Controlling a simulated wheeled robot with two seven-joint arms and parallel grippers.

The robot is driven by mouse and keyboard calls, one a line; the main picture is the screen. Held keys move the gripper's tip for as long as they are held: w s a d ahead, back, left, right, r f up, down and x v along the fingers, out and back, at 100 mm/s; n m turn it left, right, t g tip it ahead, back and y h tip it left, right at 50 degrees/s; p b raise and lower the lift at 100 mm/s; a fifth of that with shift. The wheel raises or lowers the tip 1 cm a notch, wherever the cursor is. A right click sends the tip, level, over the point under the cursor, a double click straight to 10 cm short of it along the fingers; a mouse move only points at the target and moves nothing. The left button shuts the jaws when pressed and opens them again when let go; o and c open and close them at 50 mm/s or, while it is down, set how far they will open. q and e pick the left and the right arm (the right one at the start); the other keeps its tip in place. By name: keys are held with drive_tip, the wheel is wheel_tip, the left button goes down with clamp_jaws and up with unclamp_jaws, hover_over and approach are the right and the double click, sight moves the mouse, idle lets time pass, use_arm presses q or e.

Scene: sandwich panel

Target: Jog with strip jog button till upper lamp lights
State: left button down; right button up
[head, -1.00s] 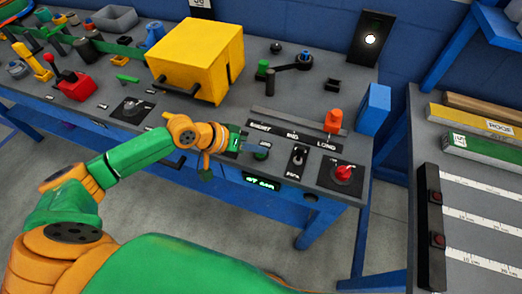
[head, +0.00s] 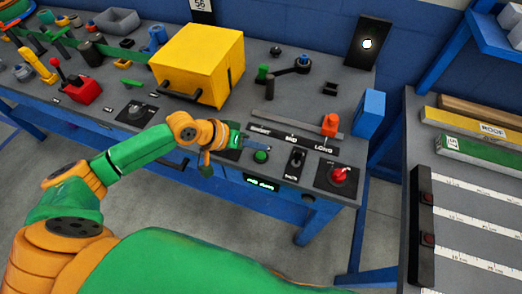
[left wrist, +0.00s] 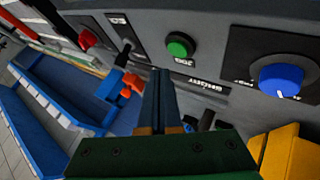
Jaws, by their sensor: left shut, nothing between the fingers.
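The green jog button (head: 261,157) sits on the sloped front panel of the grey bench. In the left wrist view the button (left wrist: 180,45) is round in a black collar, with a JOG label beside it. My left gripper (head: 239,142) is just left of the button in the head view. In the left wrist view its fingers (left wrist: 163,74) are shut and empty, and their tips appear apart from the button. A white lamp (head: 367,44) glows on a black upright plate behind the bench; I cannot tell whether it is the upper one. My right gripper is out of view.
A green-lit display (head: 262,185) is below the button, too small to read. A black toggle switch (head: 297,158) and red knob (head: 338,175) are to its right. An orange slider (head: 330,125) stands near LONG. A yellow box (head: 197,62) is behind my arm.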

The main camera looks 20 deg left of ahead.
sight(257, 157)
use_arm(q)
drive_tip(key=shift+r+p, duration=1.6)
drive_tip(key=shift+r, duration=0.25)
drive_tip(key=shift+f, duration=0.1)
